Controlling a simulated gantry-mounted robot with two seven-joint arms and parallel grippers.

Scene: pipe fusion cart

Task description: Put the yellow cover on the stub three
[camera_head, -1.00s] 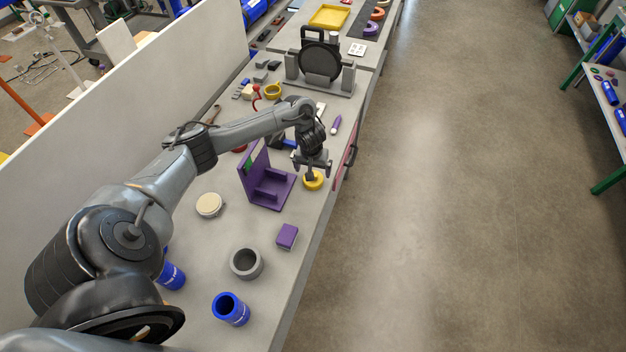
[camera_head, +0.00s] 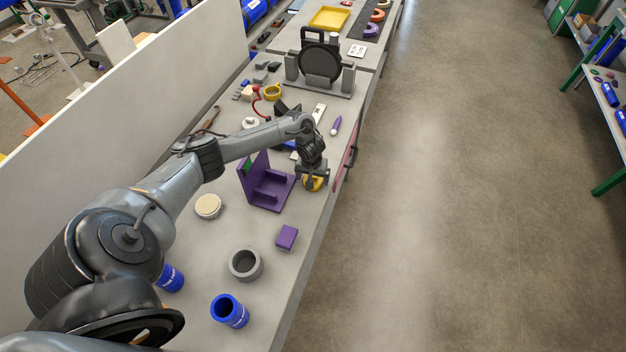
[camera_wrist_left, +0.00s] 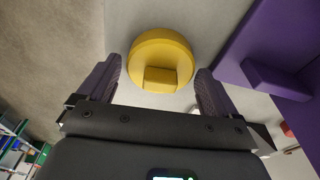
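The yellow cover (camera_head: 312,186), a round disc with a raised block grip, lies on the bench just right of the purple fixture. My left gripper (camera_head: 314,180) is over it, pointing down and partly hiding it. In the left wrist view the fingers (camera_wrist_left: 158,78) are spread wide, one on each side of the yellow cover (camera_wrist_left: 160,48) and its block, with gaps showing. A blue stub (camera_head: 229,310) stands at the near end of the bench, open end up. Another blue piece (camera_head: 171,278) is partly behind my arm. I cannot tell which is stub three. My right gripper is not in view.
The purple fixture (camera_head: 266,190) stands close left of the gripper. A purple block (camera_head: 286,237), a grey ring (camera_head: 245,264) and a cream disc (camera_head: 208,206) lie nearer. A black round machine (camera_head: 320,60) stands farther back. A white wall lines the left side.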

